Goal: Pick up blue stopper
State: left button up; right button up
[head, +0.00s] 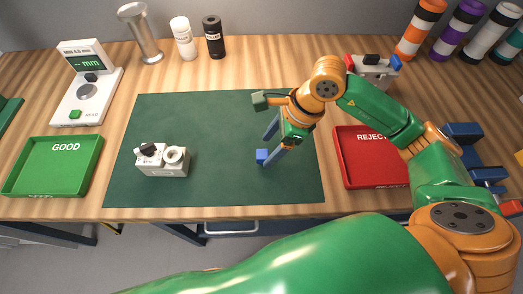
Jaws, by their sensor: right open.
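A small blue stopper (261,156) sits on the dark green mat (225,190), right of the mat's middle. My right gripper (268,150) is open and points down over the mat. Its blue-grey fingers come down close to the stopper, one on its right side and one farther back. I cannot tell whether a finger touches the stopper. My left gripper is not in view.
A white device (163,160) stands on the left of the mat. A green GOOD tray (52,165) is at left, a red REJECT tray (369,170) at right. A white gauge (86,90), a metal cup (140,35) and two bottles stand behind. The mat's middle is clear.

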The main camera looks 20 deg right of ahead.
aim_at(262, 154)
jog(key=x, duration=0.4)
jog(key=shift+a+r+p, duration=0.1)
jog(key=shift+a+p, duration=0.1)
jog(key=shift+p, duration=0.2)
jog(key=shift+w, duration=0.1)
jog(key=c, duration=1)
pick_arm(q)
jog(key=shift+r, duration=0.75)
pick_arm(e)
grip_shut()
